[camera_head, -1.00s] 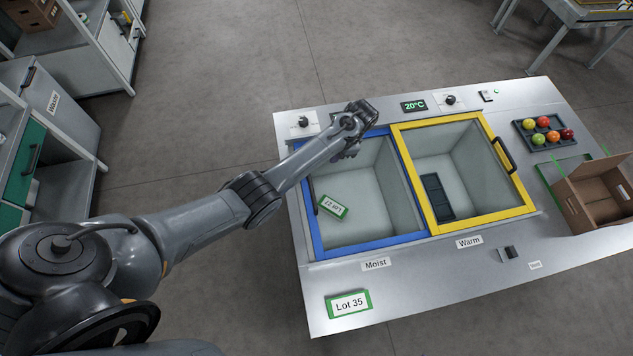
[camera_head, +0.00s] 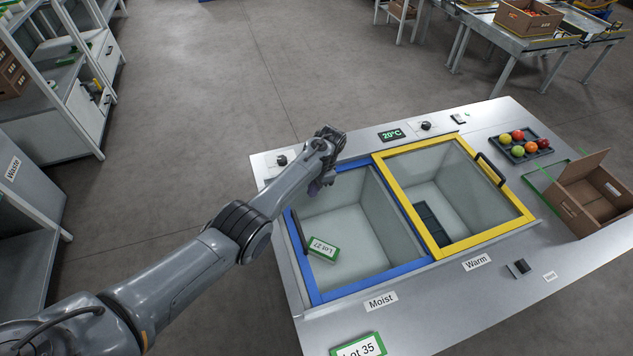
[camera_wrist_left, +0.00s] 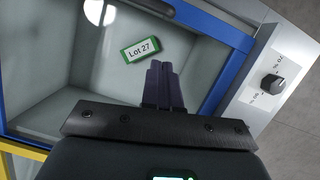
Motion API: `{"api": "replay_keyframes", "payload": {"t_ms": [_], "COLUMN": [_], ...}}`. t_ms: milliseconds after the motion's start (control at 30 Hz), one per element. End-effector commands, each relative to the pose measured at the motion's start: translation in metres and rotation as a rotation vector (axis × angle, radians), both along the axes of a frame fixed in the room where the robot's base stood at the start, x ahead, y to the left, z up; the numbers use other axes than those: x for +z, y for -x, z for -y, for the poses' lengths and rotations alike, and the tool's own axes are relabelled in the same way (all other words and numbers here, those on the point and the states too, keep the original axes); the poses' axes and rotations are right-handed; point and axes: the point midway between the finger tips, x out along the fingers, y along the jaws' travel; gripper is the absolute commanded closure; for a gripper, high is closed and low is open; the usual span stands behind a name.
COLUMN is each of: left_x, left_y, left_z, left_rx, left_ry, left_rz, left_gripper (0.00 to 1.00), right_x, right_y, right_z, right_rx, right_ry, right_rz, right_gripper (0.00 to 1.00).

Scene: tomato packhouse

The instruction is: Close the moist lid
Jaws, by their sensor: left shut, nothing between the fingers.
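The blue-framed moist compartment (camera_head: 311,274) is on the left of the metal bench, with a "Moist" label (camera_head: 381,300) in front. A dark handle (camera_head: 299,231) is on the left side of its frame. Its pale inside shows clearly; I cannot tell whether a clear pane covers it. A green-edged "Lot 27" card (camera_head: 322,249) shows within the frame near its front left. My left gripper (camera_head: 322,180) is over the back left corner of the frame. In the left wrist view its fingers (camera_wrist_left: 162,84) are shut and empty. My right gripper is not in view.
The yellow-framed warm compartment (camera_head: 480,237) adjoins on the right, with a handle on its right side. A knob (camera_head: 282,160) stands near my gripper at the back. A tomato tray (camera_head: 517,157), a cardboard box (camera_head: 580,205) and a "Lot 35" card (camera_head: 359,349) are on the bench.

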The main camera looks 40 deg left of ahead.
Motion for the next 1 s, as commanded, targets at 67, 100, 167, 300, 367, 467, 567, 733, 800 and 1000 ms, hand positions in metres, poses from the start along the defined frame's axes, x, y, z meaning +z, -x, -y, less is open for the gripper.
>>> {"api": "replay_keyframes", "payload": {"t_ms": [67, 100, 167, 300, 367, 467, 567, 733, 800, 1000], "left_x": [-0.020, -0.028, -0.031, -0.030, -0.031, -0.034, -0.035, -0.036, -0.035, -0.035], "left_y": [0.005, 0.008, 0.012, 0.024, 0.029, 0.036, 0.040, 0.044, 0.045, 0.045], "left_z": [-0.002, -0.003, -0.005, -0.010, -0.012, -0.015, -0.017, -0.018, -0.018, -0.018], "left_rx": [0.001, 0.001, 0.001, 0.002, 0.002, 0.001, 0.000, 0.001, 0.001, 0.001], "left_ry": [0.000, 0.000, 0.000, -0.001, -0.001, 0.000, -0.001, 0.000, 0.000, 0.000], "left_rz": [-0.002, -0.002, 0.000, 0.002, 0.002, 0.000, 0.000, 0.000, 0.000, 0.000], "left_gripper": [1.00, 1.00, 1.00, 1.00, 1.00, 1.00, 1.00, 1.00, 1.00, 1.00], "right_x": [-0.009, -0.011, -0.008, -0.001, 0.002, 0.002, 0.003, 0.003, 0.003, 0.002], "right_y": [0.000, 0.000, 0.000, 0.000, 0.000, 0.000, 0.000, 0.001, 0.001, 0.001], "right_z": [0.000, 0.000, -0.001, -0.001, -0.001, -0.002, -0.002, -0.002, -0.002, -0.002], "right_rx": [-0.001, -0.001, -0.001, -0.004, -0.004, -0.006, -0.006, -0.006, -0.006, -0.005], "right_ry": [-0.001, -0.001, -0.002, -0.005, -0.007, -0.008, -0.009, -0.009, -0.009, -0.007], "right_rz": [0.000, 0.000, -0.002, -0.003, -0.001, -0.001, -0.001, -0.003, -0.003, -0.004], "right_gripper": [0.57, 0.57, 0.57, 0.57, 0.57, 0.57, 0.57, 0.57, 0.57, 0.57]}}
